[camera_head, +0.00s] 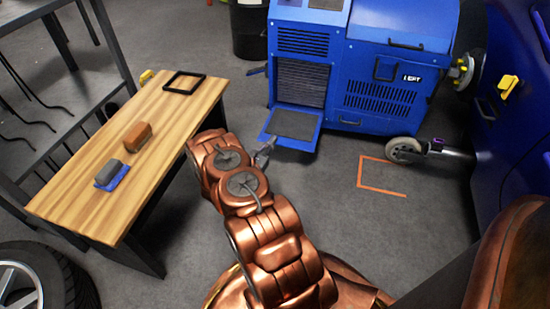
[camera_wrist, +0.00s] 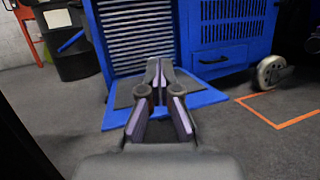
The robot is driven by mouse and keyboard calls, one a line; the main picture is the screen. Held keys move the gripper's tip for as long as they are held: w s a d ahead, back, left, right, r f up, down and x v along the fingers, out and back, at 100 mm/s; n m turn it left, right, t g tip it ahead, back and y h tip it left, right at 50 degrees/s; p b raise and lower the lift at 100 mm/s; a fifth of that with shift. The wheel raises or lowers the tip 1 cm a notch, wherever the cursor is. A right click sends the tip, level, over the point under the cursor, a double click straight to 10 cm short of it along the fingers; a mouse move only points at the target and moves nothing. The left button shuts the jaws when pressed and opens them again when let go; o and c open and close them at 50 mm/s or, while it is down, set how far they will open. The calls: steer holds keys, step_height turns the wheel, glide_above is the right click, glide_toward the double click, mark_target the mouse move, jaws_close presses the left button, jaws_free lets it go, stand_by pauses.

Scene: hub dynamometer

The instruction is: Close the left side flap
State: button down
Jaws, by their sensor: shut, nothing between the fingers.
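The left side flap (camera_head: 290,125) of the blue machine (camera_head: 378,86) hangs open in the head view. It lies folded down and outward below a louvred opening, with a dark inner panel and blue rim. In the wrist view the flap (camera_wrist: 206,96) spreads out low behind my fingers. My gripper (camera_head: 268,148) is near the flap's front left corner in the head view. In the wrist view my gripper (camera_wrist: 158,68) is shut and empty, with its fingertips in front of the flap and louvres. I cannot tell whether it touches the flap.
A wooden table (camera_head: 190,108) stands on the left, with a brown block (camera_head: 137,136), a grey block on a blue base (camera_head: 110,174) and a black frame (camera_head: 184,82). A caster wheel (camera_head: 404,149) and orange floor marking (camera_head: 361,174) are on the right. Grey floor lies between.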

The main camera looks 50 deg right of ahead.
steer(key=a+f+n+t+b, duration=0.1)
steer(key=f, duration=0.5)
steer(key=f+n+t+y+b, duration=0.1)
steer(key=f+t+b, duration=0.1)
steer(key=f, duration=0.4)
steer(key=a+f+n+t+y+b, duration=0.1)
steer(key=f+n+t, duration=0.1)
steer(key=f, duration=0.5)
steer(key=shift+s+a+b, duration=0.1)
steer(key=shift+a+b, duration=0.2)
steer(key=shift+b, duration=0.1)
steer(key=w+d+r, duration=0.3)
steer(key=d+r, duration=0.2)
steer(key=d, duration=0.4)
steer(key=shift+w+r+b, duration=0.25)
steer(key=shift+r+b, duration=0.15)
steer(key=shift+r, duration=0.1)
steer(key=shift+d+r, duration=0.1)
steer(key=shift+r, duration=0.05)
